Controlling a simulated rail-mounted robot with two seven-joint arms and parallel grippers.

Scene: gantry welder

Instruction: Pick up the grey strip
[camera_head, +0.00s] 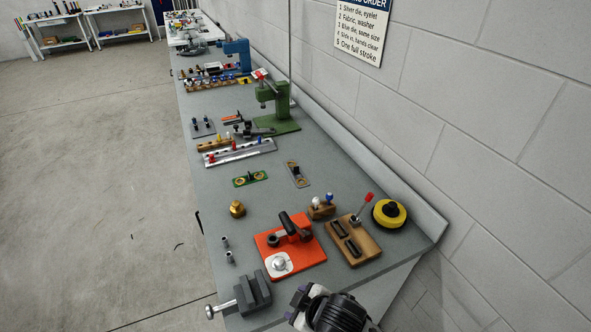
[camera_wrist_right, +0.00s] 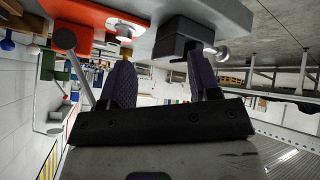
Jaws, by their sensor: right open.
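The grey strip (camera_head: 298,174) lies flat on the bench in the head view, right of a similar green strip (camera_head: 250,179). It is a narrow grey plate with brass-coloured parts and a black knob. My right gripper (camera_wrist_right: 162,75) is open and empty in its wrist view, its two dark purple fingers apart. The strip cannot be made out in the wrist view. My left gripper is not in view.
A brass weight (camera_head: 237,208) and green press (camera_head: 280,108) are nearby. A wall borders the right.

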